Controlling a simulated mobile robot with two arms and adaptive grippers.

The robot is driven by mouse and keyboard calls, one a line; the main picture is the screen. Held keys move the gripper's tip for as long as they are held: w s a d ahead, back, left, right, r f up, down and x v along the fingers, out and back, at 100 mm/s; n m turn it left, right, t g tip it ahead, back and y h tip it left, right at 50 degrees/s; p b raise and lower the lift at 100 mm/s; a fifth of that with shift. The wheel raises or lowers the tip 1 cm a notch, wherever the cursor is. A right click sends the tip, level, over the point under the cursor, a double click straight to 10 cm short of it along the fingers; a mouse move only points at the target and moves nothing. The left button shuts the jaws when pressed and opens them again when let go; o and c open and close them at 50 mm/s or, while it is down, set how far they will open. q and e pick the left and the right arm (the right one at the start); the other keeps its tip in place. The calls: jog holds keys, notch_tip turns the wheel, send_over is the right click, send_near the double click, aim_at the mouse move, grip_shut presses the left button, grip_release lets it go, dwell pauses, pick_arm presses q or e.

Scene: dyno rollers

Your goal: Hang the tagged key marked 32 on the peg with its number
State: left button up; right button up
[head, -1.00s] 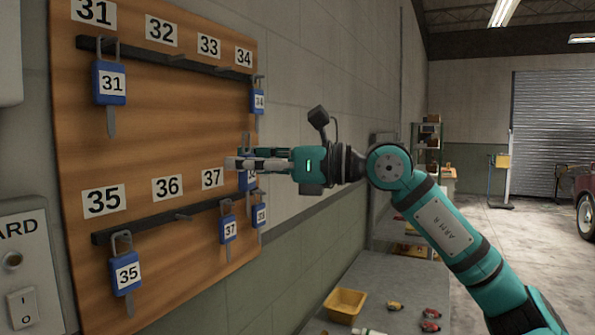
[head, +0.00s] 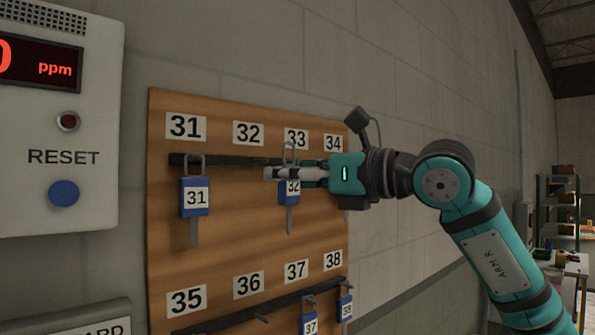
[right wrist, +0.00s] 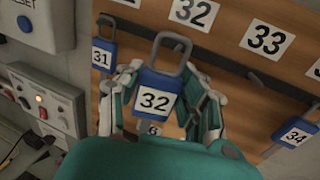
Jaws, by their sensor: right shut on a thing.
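The tagged key marked 32 (head: 289,190) is a blue tag with a white label, a grey loop on top and a key below. My right gripper (head: 283,173) is shut on it and holds it upright in front of the board. In the right wrist view the tag (right wrist: 156,99) sits between the fingers (right wrist: 166,92), its loop free above. The number label 32 (head: 248,133) is on the upper row; it also shows in the right wrist view (right wrist: 194,12). The peg below it is hard to make out, partly behind the loop. My left gripper is out of view.
The wooden board (head: 225,225) has an upper rail (head: 225,160) and a lower rail (head: 240,314). Key 31 (head: 195,197) hangs left of the held key. Key 34 (right wrist: 295,135) hangs to the right. Keys 37 (head: 310,324) and 38 (head: 345,307) hang below. A grey reset panel (head: 45,130) is at left.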

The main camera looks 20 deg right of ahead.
aim_at(244, 182)
jog(key=shift+w+a+f+p, duration=0.1)
jog(key=shift+w+a+p, duration=0.35)
jog(key=shift+w, duration=0.5)
jog(key=shift+w+a+f+p, duration=0.15)
jog(key=shift+w+p, duration=0.35)
jog(key=shift+w, duration=0.5)
jog(key=shift+w+a+r+p, duration=0.1)
jog(key=shift+w+a+p, duration=0.35)
jog(key=shift+w, duration=0.5)
jog(key=shift+w+f+b, duration=0.3)
jog(key=shift+f+b, duration=0.2)
jog(key=shift+f, duration=0.15)
jog(key=shift+w+a+f, duration=0.1)
jog(key=shift+w+a, duration=0.2)
jog(key=shift+w, duration=0.25)
jog(key=shift+s, duration=0.15)
